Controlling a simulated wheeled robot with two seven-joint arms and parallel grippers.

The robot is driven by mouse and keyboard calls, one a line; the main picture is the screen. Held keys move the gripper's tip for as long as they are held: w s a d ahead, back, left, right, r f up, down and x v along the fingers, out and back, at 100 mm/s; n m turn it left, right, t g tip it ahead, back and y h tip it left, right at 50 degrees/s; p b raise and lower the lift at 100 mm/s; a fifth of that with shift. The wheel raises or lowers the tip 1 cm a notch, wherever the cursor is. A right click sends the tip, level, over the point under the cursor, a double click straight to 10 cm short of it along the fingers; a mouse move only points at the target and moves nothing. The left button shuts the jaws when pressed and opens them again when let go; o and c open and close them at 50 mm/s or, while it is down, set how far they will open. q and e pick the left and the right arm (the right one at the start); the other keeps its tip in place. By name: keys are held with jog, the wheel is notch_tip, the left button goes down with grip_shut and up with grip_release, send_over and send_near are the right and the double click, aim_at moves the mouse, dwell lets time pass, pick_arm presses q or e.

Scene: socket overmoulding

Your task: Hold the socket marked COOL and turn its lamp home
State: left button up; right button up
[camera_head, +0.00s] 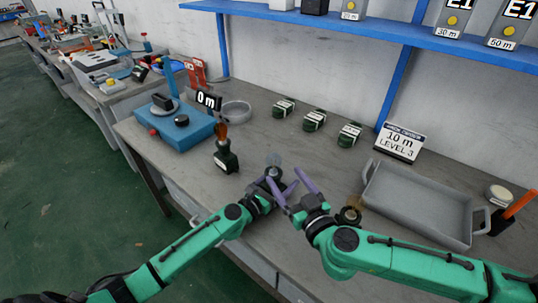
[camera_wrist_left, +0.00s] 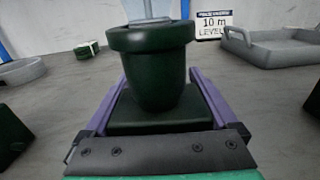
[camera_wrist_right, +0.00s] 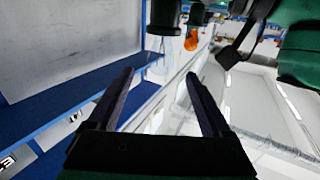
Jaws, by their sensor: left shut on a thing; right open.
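My left gripper (camera_head: 274,184) is shut on a dark green socket (camera_wrist_left: 155,75), its purple fingers on either side of the square base. The socket stands upright, with a clear lamp (camera_head: 273,160) at its top; the lamp also shows in the left wrist view (camera_wrist_left: 148,9). I cannot read any COOL mark. My right gripper (camera_head: 286,178) is open and empty, fingers close beside the held socket. In the tilted right wrist view the clear lamp (camera_wrist_right: 157,62) shows beyond the open fingers. Whether the lamp is fully seated cannot be told.
A socket with an amber lamp (camera_head: 226,160) stands to the left; another (camera_head: 349,214) is beside my right arm. Several labelled green blocks (camera_head: 314,121) lie behind. A grey tray (camera_head: 425,215) is at right, a blue fixture (camera_head: 180,130) at left.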

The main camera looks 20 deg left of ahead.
pick_arm(q)
jog(key=shift+a, duration=0.15)
pick_arm(e)
jog(key=x, duration=1.1)
jog(key=shift+a, duration=0.2)
grip_shut()
jog(key=m+t+h, duration=0.2)
jog(key=h, duration=0.1)
jog(key=m+t+h, duration=0.1)
jog(key=shift+w+d+m+h, duration=0.15)
jog(key=shift+d+m+h, duration=0.15)
jog(key=shift+w+d+m+t+h, duration=0.15)
jog(key=shift+m+t+h, duration=0.3)
jog(key=shift+h, duration=0.45)
jog(key=shift+d, duration=0.15)
jog(key=shift+r, duration=0.1)
grip_release()
